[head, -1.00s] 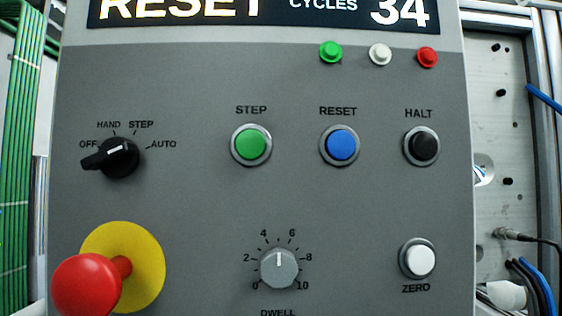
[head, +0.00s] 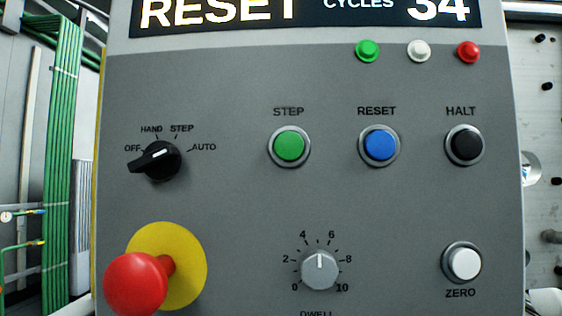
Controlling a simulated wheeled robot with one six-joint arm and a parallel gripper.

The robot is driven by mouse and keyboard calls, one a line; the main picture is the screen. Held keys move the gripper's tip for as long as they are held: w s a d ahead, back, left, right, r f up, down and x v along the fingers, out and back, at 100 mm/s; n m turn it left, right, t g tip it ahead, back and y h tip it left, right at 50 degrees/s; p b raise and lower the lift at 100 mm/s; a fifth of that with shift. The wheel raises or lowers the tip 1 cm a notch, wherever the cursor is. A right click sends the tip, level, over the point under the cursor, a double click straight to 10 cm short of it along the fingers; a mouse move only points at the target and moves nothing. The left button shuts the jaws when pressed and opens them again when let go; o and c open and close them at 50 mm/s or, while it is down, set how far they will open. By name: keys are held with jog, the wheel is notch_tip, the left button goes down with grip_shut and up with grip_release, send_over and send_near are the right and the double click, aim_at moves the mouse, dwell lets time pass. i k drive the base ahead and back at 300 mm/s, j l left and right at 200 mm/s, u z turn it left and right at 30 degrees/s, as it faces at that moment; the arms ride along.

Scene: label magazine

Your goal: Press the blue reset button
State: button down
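The blue reset button (head: 380,145) is a round cap in a metal ring, under the label RESET, right of the middle of the grey control panel (head: 230,220). The green STEP button (head: 289,146) is to its left and the black HALT button (head: 467,145) to its right. The display (head: 300,12) at the top reads RESET and CYCLES 34, partly cut off by the frame edge. My gripper does not show in the head view, and nothing covers the blue button.
A red mushroom button (head: 136,284) on a yellow disc sticks out at the lower left. A black selector knob (head: 160,160), a grey DWELL dial (head: 320,269) and a white ZERO button (head: 466,264) also stand out. Green cables (head: 63,150) run down the left side.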

aim_at(379, 145)
jog(key=j+z, duration=0.1)
jog(key=z, duration=1.1)
jog(key=k+j, duration=1)
jog(key=k, duration=0.15)
